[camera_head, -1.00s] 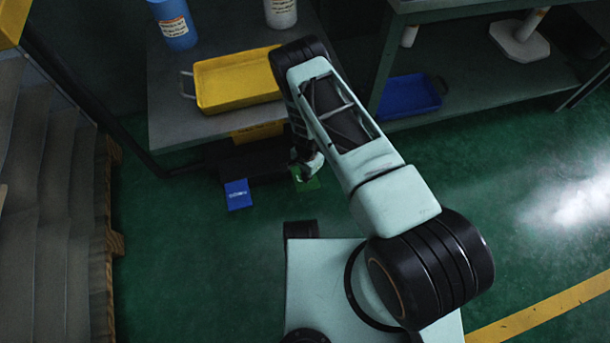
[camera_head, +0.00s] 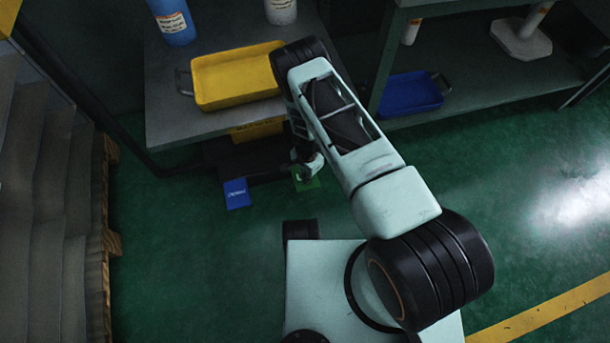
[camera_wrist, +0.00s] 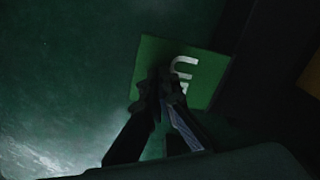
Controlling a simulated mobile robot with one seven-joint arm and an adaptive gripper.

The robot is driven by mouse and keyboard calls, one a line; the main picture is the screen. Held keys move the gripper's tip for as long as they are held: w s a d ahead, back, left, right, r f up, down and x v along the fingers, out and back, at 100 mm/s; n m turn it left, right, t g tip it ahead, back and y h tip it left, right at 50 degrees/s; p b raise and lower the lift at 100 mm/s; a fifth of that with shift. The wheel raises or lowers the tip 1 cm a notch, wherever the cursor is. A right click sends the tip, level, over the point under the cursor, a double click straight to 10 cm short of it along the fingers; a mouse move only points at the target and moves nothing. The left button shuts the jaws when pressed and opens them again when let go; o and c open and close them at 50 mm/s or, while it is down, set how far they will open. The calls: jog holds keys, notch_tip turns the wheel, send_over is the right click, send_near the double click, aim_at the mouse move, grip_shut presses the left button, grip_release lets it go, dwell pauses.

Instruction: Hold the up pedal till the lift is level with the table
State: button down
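The green up pedal (camera_wrist: 209,77), with white lettering, fills the middle of the wrist view and shows partly behind my arm in the head view (camera_head: 308,184). My gripper (camera_wrist: 160,84) points down at it, its dark fingertips together and seemingly touching its face; depth of press cannot be told. The blue pedal (camera_head: 236,193) lies to its left, untouched. The lift's grey platform (camera_head: 167,112) carries a yellow tray (camera_head: 232,78). The table (camera_head: 440,12) stands to the right; the platform looks lower than its top.
A blue bottle (camera_head: 173,24) and a white bottle (camera_head: 281,10) stand at the platform's back. A blue bin (camera_head: 411,93) sits on the table's lower shelf. A stacked pallet (camera_head: 50,200) is at the left. Green floor is clear at the front right.

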jog(key=shift+f+b, duration=1)
jog(key=shift+f, duration=0.1)
dwell(4.2)
notch_tip(320, 180, up, 6)
jog(key=p, duration=0.4)
jog(key=shift+r, duration=0.15)
dwell(0.7)
